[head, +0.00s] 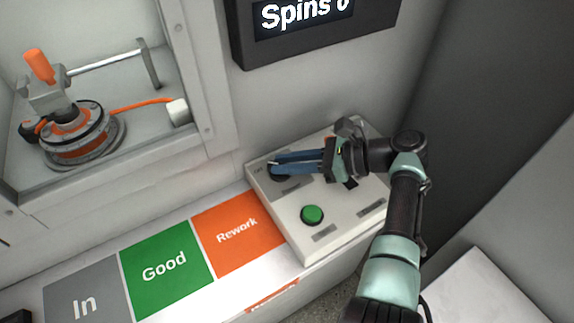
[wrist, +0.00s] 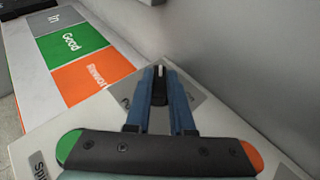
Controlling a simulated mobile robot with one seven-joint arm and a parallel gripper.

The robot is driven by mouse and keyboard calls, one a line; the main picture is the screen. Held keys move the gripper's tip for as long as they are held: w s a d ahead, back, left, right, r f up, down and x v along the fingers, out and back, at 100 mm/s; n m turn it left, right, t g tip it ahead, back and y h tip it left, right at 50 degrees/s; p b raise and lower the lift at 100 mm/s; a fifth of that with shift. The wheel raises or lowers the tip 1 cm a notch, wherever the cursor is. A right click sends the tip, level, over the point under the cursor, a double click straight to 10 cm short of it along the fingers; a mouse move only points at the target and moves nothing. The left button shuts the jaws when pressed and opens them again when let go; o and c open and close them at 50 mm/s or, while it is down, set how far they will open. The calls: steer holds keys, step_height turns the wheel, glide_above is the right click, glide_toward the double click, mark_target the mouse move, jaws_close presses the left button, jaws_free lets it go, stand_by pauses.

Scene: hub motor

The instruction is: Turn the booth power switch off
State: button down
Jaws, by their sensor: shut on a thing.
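The power switch (wrist: 160,73) is a small dark knob with a pale line on top, at the far end of the control box (head: 345,231). In the head view the switch (head: 271,172) is mostly hidden at the blue fingertips. My gripper (head: 276,164) reaches in from the right, low over the box, and is shut on the switch. In the wrist view the two blue fingers of my gripper (wrist: 160,86) stand on either side of the knob. The labels by the switch are too small to read, so I cannot tell its setting.
A green button (head: 312,215) is on the box near its front. Grey "In" (head: 84,295), green "Good" (head: 165,266) and orange "Rework" (head: 237,232) areas mark the counter. A hub motor (head: 76,138) sits in the booth at left. A "Spins 0" display (head: 310,22) hangs above.

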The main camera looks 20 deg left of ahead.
steer(key=shift+f, duration=0.15)
steer(key=c, duration=0.8)
jaws_free()
steer(key=shift+d, duration=0.1)
steer(key=b+v, duration=0.1)
steer(key=v, duration=1.1)
steer(key=shift+d+r, duration=0.2)
steer(key=shift+d, duration=0.15)
